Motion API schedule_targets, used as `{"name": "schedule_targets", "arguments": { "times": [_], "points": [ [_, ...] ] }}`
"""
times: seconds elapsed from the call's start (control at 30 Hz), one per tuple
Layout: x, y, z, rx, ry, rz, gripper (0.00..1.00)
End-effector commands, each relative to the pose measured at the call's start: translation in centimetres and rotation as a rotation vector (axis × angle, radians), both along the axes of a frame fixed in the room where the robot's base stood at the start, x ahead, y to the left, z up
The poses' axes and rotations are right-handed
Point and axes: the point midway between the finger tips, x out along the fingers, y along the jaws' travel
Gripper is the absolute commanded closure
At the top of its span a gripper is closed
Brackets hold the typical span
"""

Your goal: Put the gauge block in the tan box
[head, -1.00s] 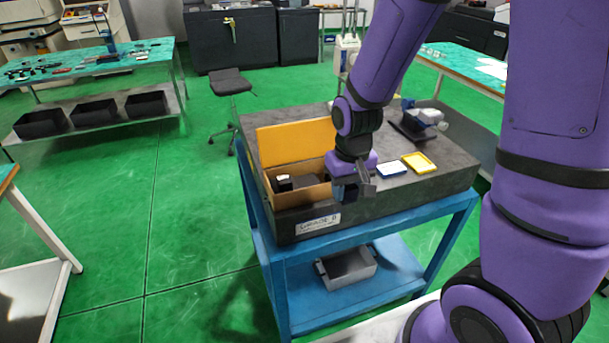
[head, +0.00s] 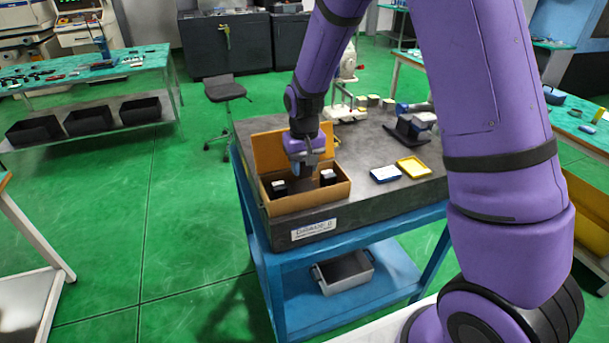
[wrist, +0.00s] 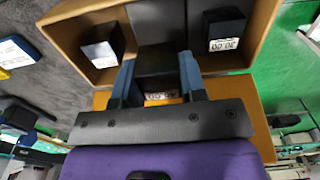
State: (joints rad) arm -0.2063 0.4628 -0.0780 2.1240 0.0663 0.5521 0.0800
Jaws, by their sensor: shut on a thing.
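The tan box (head: 312,200) stands open on the dark surface plate, its lid raised at the back; its wall also shows in the wrist view (wrist: 268,30). Two dark blocks with white labels sit inside, one at the left (head: 279,188) and one at the right (head: 328,178). My gripper (head: 302,168) is over the box, between these two blocks. In the wrist view its blue fingers (wrist: 159,65) are shut on a dark gauge block (wrist: 160,62) with a white number label. I cannot tell whether the held block touches the box floor.
A blue-and-white tray (head: 385,174) and a yellow tray (head: 413,167) lie right of the box. A dark stand with a blue-grey device (head: 412,125) is farther back. A grey bin (head: 345,272) sits on the blue cart's lower shelf.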

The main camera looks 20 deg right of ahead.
Motion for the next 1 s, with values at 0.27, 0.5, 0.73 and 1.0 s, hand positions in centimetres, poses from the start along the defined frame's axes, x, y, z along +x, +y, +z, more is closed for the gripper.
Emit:
{"name": "schedule_targets", "arguments": {
  "times": [0.27,0.5,0.73,1.0],
  "points": [
    [-0.2,0.0,-3.2,0.000,0.005,-0.001,0.99],
    [-0.2,0.0,-3.3,0.000,0.004,0.000,0.99],
    [-0.2,0.0,-3.9,0.000,0.005,0.000,0.99],
    [-0.2,0.0,-4.4,0.000,0.004,0.000,0.99]
  ]
}}
